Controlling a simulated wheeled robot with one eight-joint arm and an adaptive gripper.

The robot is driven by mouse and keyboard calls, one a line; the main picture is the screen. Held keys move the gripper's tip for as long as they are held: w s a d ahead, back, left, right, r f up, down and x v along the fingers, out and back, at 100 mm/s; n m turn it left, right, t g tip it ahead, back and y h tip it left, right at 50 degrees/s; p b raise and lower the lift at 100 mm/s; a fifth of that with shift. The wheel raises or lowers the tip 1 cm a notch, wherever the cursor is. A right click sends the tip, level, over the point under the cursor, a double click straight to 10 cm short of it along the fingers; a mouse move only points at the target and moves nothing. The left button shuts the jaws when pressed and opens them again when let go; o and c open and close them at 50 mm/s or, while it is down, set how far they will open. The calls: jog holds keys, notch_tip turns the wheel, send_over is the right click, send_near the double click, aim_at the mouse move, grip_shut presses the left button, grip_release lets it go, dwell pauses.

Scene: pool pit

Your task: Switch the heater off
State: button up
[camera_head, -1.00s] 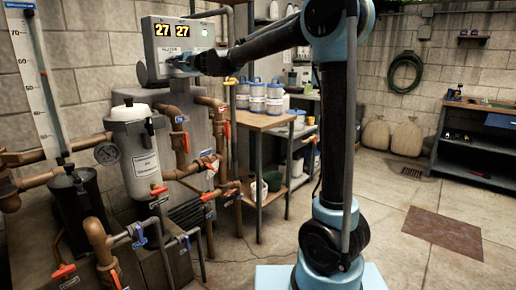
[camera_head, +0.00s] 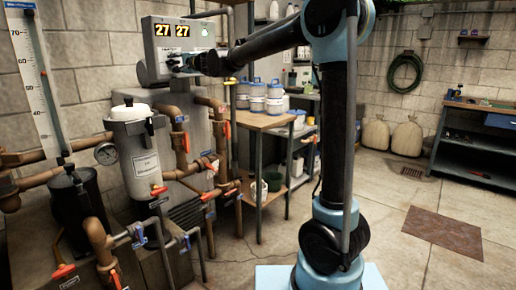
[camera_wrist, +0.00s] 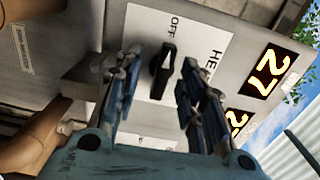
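My gripper (camera_wrist: 160,62) is open, one finger on each side of the knob, with visible gaps. In the head view my gripper (camera_head: 180,63) is at the box's lower front and hides the knob.
The floor (camera_head: 400,180) at right is mostly clear.

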jog(key=shift+d, duration=0.1)
jog(key=v, duration=0.7)
dwell(0.4)
